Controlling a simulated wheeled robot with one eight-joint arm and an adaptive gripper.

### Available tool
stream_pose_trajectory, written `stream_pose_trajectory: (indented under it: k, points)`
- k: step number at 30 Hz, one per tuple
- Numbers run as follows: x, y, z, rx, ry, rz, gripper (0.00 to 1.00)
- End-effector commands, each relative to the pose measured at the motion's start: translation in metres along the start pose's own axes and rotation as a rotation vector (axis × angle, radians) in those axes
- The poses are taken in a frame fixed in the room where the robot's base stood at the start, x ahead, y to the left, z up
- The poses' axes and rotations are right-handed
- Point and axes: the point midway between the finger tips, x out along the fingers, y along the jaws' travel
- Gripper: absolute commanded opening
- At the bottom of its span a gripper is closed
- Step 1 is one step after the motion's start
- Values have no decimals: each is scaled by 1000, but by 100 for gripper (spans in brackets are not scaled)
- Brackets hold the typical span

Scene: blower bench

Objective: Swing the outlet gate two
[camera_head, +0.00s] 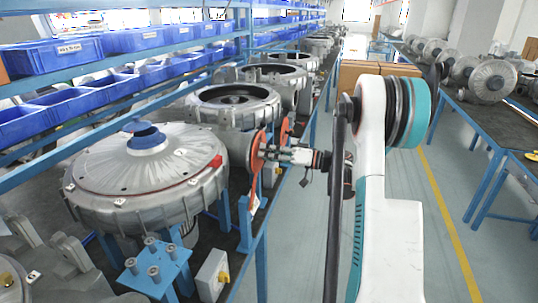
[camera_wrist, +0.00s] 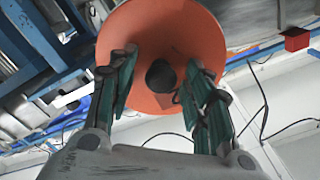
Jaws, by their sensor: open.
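Two orange round plates, which look like the outlet gates, show nearly edge-on in the camera_head view: a nearer plate (camera_head: 256,146) beside the large grey blower housing and a second plate (camera_head: 284,130) just behind it. I cannot read a number on either. My gripper (camera_head: 268,152) reaches from the right up to the nearer plate. In the camera_wrist view, one orange disc (camera_wrist: 160,28) with a dark round centre (camera_wrist: 160,75) fills the upper middle. My gripper (camera_wrist: 163,80) is open, its green-padded fingers on either side of that centre. I cannot tell whether they touch the disc.
The large blower housing (camera_head: 150,175) with a blue cap stands left of my gripper, more housings (camera_head: 235,100) behind. A blue post (camera_head: 245,215) stands below the plates. Blue shelves with bins (camera_head: 60,55) line the left. The aisle floor (camera_head: 445,200) at right is clear.

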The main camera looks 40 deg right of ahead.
Motion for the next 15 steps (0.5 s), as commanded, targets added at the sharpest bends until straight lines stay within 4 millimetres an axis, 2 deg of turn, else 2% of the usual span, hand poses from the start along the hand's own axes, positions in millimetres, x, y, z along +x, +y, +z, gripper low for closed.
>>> stream_pose_trajectory:
  k: [8,14,15]
  points:
    - [1,0,0,0,0,0,46]
    - [1,0,0,0,0,0,1]
    - [1,0,0,0,0,0,0]
